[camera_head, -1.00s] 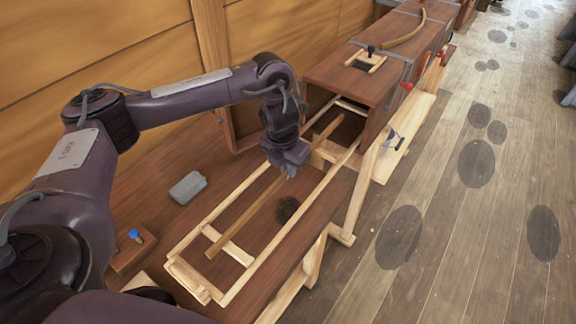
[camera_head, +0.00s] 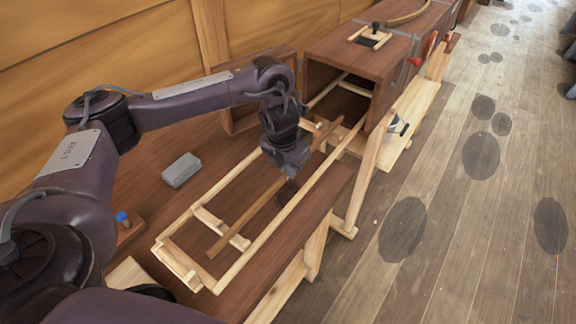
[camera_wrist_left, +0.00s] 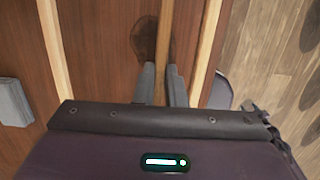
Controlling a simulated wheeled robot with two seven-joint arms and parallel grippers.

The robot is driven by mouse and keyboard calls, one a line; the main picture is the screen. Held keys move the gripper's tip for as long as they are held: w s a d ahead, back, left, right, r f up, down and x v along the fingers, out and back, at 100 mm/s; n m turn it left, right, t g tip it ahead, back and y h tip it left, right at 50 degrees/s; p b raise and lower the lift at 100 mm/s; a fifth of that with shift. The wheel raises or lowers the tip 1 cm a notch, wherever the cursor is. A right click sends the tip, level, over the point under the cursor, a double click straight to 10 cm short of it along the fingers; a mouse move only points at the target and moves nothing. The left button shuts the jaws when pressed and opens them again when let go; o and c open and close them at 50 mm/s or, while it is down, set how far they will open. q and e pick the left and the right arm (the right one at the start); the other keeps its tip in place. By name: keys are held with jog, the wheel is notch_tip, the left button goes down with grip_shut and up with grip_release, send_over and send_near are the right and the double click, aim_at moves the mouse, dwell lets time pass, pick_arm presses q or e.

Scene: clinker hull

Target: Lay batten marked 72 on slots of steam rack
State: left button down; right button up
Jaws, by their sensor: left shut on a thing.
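A long thin brown batten (camera_head: 262,206) runs lengthwise inside the pale wooden steam rack (camera_head: 270,229), between its two long rails. In the left wrist view, the batten (camera_wrist_left: 165,40) passes between the grey fingers (camera_wrist_left: 161,80), beside the right rail (camera_wrist_left: 209,45). My right gripper is not in view.
The rack's far end runs into the open brown steam box (camera_head: 335,58). A grey block (camera_head: 181,170) lies on the bench left of the rack, and a blue-topped piece (camera_head: 122,217) is near my arm. A trestle (camera_head: 372,165) stands at right, beside free plank floor.

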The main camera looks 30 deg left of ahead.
pick_arm(q)
jog(key=c, duration=1.4)
grip_release()
jog(key=r, duration=0.2)
jog(key=r+p, duration=0.1)
jog(key=r, duration=0.2)
jog(key=s+r+p, duration=0.1)
jog(key=r, duration=0.1)
jog(key=shift+a+r, duration=0.1)
jog(key=shift+r, duration=0.25)
